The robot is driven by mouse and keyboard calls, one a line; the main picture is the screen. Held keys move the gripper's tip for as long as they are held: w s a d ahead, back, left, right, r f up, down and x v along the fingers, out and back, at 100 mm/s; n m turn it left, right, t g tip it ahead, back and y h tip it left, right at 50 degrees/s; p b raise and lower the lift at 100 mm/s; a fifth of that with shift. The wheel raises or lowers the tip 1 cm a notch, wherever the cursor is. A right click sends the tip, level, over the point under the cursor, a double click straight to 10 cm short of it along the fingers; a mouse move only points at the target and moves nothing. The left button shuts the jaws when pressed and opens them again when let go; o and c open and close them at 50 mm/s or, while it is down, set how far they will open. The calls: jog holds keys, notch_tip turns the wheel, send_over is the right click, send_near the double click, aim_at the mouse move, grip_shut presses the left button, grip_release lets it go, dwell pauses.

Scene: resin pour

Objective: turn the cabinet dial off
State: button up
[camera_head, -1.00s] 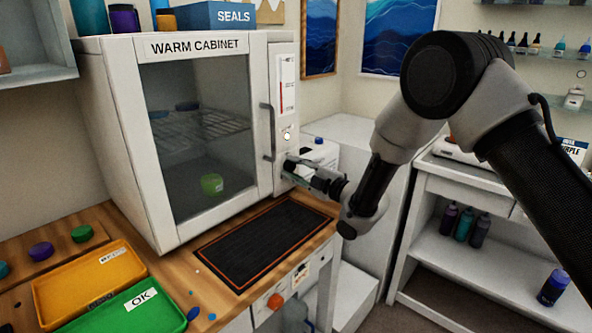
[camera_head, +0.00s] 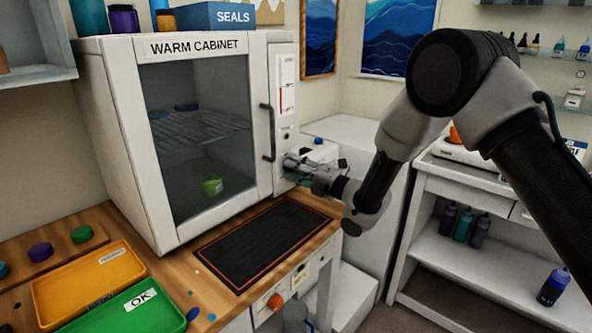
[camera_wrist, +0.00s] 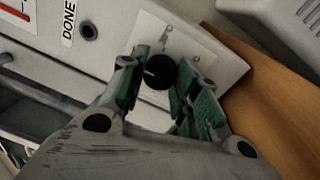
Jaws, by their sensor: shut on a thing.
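The warm cabinet (camera_head: 190,44) stands on the bench with its glass door closed. Its dial (camera_wrist: 158,72) is a round black knob with a short white mark, on a pale plate low on the front panel. In the wrist view, my gripper (camera_wrist: 161,82) has its green-padded fingers on both sides of the dial, shut on it. In the head view, my gripper (camera_head: 290,170) is at the lower panel and hides the dial. A dark round lamp (camera_wrist: 88,32) sits beside the DONE label (camera_wrist: 69,24).
The door handle (camera_head: 268,132) is just left of my gripper. A green cup (camera_head: 212,187) is inside the cabinet. A black mat (camera_head: 262,240) lies in front. An orange tray (camera_head: 90,278) and a green tray (camera_head: 125,312) are at the lower left.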

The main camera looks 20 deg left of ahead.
jog(key=shift+f, duration=0.15)
jog(key=o, duration=1)
jog(key=shift+o, duration=0.2)
jog(key=v, duration=1.2)
